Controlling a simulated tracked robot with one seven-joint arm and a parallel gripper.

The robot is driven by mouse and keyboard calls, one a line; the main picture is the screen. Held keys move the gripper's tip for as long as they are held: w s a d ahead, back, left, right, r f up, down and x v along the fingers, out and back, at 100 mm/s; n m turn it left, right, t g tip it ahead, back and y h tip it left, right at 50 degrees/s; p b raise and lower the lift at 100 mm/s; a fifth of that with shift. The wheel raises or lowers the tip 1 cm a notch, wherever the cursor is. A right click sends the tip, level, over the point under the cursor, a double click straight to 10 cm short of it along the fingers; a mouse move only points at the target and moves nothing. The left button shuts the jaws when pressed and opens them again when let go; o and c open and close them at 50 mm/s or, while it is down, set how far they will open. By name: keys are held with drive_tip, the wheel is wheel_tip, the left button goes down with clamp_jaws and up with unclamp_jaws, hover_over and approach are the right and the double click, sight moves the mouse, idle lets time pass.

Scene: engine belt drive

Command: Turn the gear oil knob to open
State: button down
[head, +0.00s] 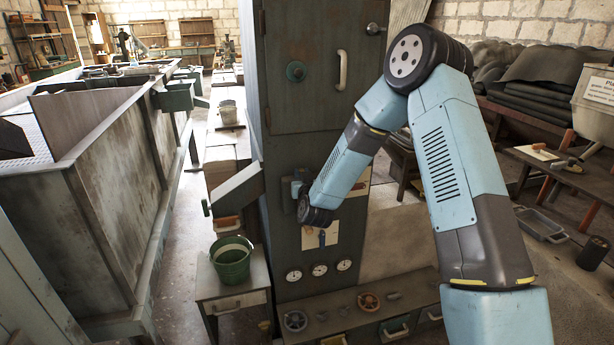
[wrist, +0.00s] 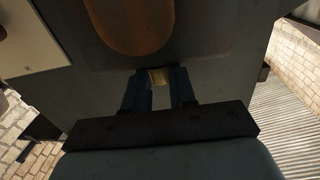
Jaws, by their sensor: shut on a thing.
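My gripper is at the front of the tall grey-green cabinet (head: 308,95), partly hidden by my own wrist in the head view. In the wrist view my gripper (wrist: 160,84) has its two dark fingers close together, shut on a small brass-coloured piece (wrist: 159,76) at the cabinet face. I take this piece to be the gear oil knob; its label and most of its shape are hidden. A larger orange-brown oval (wrist: 132,22) is on the panel just beyond the fingertips. I cannot tell how far the knob is turned.
A green bucket (head: 232,262) stands on a small table left of the cabinet. A large metal tank (head: 95,190) fills the left. A white-handled door (head: 341,70) is above.

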drive_tip(key=shift+a+m+h, duration=0.15)
drive_tip(key=shift+m+h, duration=0.95)
drive_tip(key=shift+h, duration=0.4)
drive_tip(key=c, duration=1.2)
unclamp_jaws()
drive_tip(key=shift+s, duration=0.1)
drive_tip(key=s, duration=1.3)
drive_tip(key=shift+s, duration=0.3)
